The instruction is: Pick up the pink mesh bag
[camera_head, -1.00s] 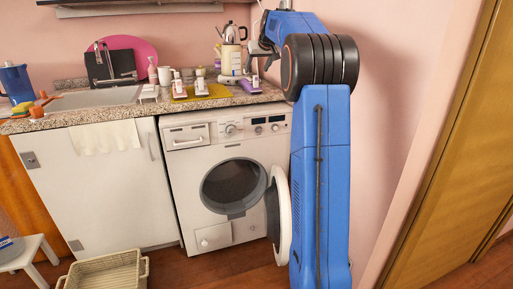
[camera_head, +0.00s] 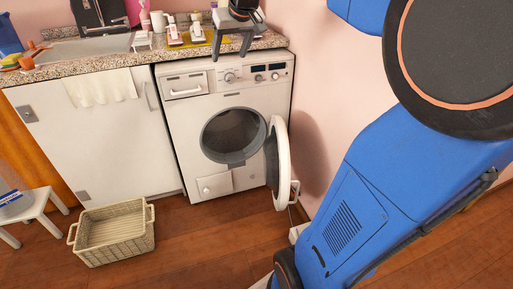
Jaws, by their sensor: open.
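I cannot make out a pink mesh bag in the view. My gripper (camera_head: 231,50) is at the top, in front of the counter's right part and above the washing machine. Its grey fingers point down, spread apart, with nothing between them. The washing machine (camera_head: 185,135) is white, and its round door (camera_head: 284,165) stands open to the right. The drum opening (camera_head: 234,135) is dark, and I cannot tell what is inside.
A beige basket (camera_head: 118,257) stands on the floor at lower left, near a white stool (camera_head: 40,207). The counter (camera_head: 100,61) holds a sink, bottles and a yellow mat (camera_head: 190,41). Floor is clear before the machine. My blue arm covers the right side.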

